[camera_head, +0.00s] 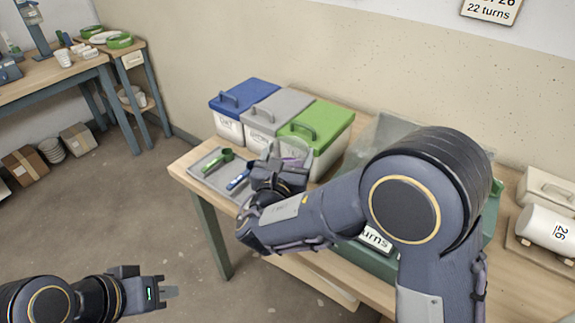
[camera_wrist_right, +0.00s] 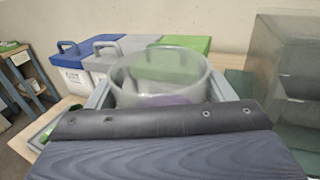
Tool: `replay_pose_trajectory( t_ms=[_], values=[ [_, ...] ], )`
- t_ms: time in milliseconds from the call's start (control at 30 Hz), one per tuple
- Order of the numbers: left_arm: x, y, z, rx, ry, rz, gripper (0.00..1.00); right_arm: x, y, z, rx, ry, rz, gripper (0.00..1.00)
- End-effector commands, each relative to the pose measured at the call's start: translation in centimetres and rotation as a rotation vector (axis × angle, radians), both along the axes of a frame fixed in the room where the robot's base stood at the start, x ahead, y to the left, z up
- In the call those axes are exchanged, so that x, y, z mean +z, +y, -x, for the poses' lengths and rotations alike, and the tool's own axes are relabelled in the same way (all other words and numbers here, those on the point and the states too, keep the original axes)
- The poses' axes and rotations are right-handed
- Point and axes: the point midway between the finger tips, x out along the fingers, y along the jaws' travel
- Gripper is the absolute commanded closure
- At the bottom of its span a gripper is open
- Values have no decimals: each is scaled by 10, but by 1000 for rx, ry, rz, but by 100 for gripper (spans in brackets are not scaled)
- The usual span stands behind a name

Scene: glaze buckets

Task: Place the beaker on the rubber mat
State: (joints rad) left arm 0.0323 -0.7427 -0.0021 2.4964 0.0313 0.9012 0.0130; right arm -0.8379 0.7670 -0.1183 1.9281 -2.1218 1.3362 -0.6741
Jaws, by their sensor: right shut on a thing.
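A clear beaker (camera_wrist_right: 160,80) stands in front of the wrist camera, its round rim facing up and a purplish tint low inside. In the head view the beaker (camera_head: 293,148) shows faintly in front of the green-lidded bucket. My right gripper (camera_head: 284,166) is shut on it, over the left part of the table; its fingertips are mostly hidden. A grey tray or mat (camera_head: 204,176) lies left of the gripper, with a green scoop (camera_head: 220,160) and a blue scoop (camera_head: 238,180) on it. I cannot tell whether it is the rubber mat. My left gripper (camera_head: 168,292) is over the floor, its jaw gap unclear.
White buckets with blue (camera_head: 244,95), grey (camera_head: 276,110) and green (camera_head: 318,124) lids stand behind the right gripper. A clear-walled box with a green base (camera_head: 380,262) is partly behind my right arm. A white cylinder (camera_head: 546,228) marked 26 lies at the right.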

Motion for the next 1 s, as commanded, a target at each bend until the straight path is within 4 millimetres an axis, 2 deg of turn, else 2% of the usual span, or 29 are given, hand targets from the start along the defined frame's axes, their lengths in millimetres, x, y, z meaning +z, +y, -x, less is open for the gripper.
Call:
replay_pose_trajectory(
  t_ms=[300, 700, 733, 867, 1000],
  values=[
    [-3, 0, 0, 0, 0, 0, 100, -33, 2, -4, 0, -3, 1, 96],
    [-8, 0, 0, 0, 0, 0, 100, -38, 2, -4, 0, -6, -2, 96],
    [-7, 0, 0, 0, 0, 0, 100, -38, 2, -3, 0, 0, 0, 21],
    [-6, 0, 0, 0, 0, 0, 100, -38, 2, -3, 0, 0, 0, 4],
    [-6, 0, 0, 0, 0, 0, 100, -38, 2, -3, 0, 1, 0, 3]
  ],
)
